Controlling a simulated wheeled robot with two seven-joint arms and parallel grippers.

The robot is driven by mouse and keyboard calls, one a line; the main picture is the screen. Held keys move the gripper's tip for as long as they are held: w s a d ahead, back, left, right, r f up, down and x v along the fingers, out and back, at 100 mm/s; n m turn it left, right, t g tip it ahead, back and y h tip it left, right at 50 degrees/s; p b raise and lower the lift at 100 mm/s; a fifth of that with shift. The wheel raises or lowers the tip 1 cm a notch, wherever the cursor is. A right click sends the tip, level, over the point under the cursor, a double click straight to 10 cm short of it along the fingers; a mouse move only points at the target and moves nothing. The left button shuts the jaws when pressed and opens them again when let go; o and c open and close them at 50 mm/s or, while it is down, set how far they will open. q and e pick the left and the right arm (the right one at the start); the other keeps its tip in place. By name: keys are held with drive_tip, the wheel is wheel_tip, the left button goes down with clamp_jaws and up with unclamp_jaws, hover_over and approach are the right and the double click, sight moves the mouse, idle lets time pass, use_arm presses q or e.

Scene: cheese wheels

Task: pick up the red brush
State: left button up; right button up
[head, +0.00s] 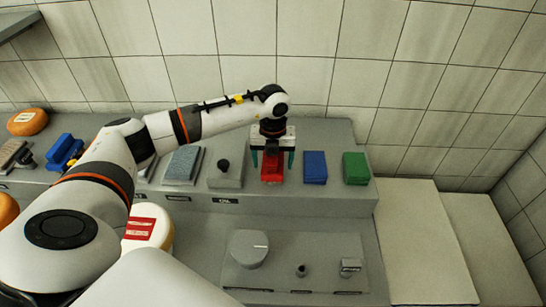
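The red brush (272,173) stands on the grey raised ledge at the back, in line with a blue brush and a green brush to its right. My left arm comes in from the left, and my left gripper (272,160) points down over the red brush. Its two teal fingers are apart, one on each side of the brush, with a small gap seeming to show on both sides. The top of the brush is partly hidden by the gripper's body. My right gripper is not in view.
A blue brush (315,167) and a green brush (356,168) stand close on the right. A grey block with a black knob (226,174) and a rough grey-blue block (184,163) are on the left. A tiled wall (340,50) rises behind. A white cheese wheel (150,226) sits lower left.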

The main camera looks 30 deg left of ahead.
use_arm(q)
drive_tip(key=shift+f, duration=0.2)
drive_tip(key=c, duration=1.2)
drive_tip(key=shift+o, duration=0.2)
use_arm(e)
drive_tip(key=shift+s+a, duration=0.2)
use_arm(q)
drive_tip(key=shift+r, duration=0.1)
